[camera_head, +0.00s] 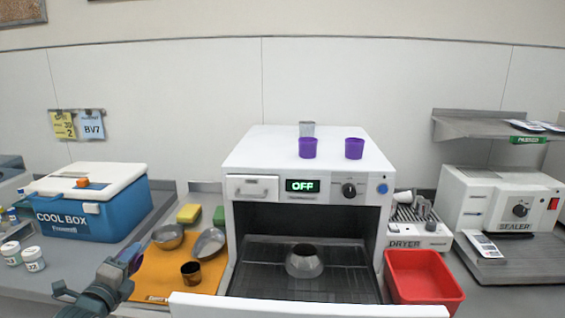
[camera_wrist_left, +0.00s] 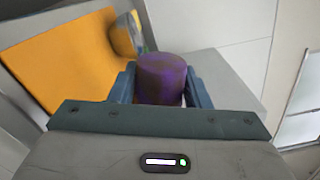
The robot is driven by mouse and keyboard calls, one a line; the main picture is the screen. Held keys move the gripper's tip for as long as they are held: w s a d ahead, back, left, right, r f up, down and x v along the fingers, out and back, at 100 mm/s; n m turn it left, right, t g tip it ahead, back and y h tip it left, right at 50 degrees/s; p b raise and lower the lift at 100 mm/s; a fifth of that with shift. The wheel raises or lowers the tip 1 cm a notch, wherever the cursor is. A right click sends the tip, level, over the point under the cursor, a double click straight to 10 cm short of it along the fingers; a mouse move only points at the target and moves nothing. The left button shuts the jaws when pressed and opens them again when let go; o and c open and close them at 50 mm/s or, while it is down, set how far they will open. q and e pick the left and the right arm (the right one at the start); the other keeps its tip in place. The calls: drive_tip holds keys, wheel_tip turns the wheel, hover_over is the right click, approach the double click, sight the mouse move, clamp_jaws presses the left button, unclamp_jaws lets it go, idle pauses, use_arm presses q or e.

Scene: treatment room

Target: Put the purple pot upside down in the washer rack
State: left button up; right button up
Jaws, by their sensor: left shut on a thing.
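My left gripper (camera_head: 122,267) is at the lower left of the head view, by the left edge of the orange mat. It is shut on a purple pot (camera_wrist_left: 161,76), which sits between the two fingers in the left wrist view. In the head view only a small dark purple part of this pot shows, and I cannot tell which way up it is. The washer rack (camera_head: 262,286) lies inside the open white washer (camera_head: 296,160). My right gripper is not in view.
Two more purple pots (camera_head: 308,148) (camera_head: 354,149) and a clear cup stand on the washer. Its lowered door (camera_head: 310,308) sticks out in front. Metal bowls and a dark cup are on the orange mat (camera_head: 152,284). A red bin (camera_head: 425,278) stands right of the washer.

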sight(140, 292)
use_arm(q)
drive_tip(key=m+b, duration=0.1)
drive_tip(key=m, duration=0.5)
drive_tip(key=shift+m+b, duration=0.35)
drive_tip(key=shift+m, duration=0.05)
drive_tip(key=m, duration=0.3)
drive_tip(key=shift+m+b, duration=0.4)
drive_tip(key=m, duration=0.3)
drive_tip(key=shift+m, duration=0.3)
drive_tip(key=shift+f+b, duration=2.95)
drive_tip(key=shift+f, duration=1.1)
drive_tip(key=o, duration=0.9)
drive_tip(key=shift+r, duration=0.1)
drive_tip(key=s, duration=1)
drive_tip(key=shift+s+a, duration=0.35)
drive_tip(key=shift+a, duration=0.05)
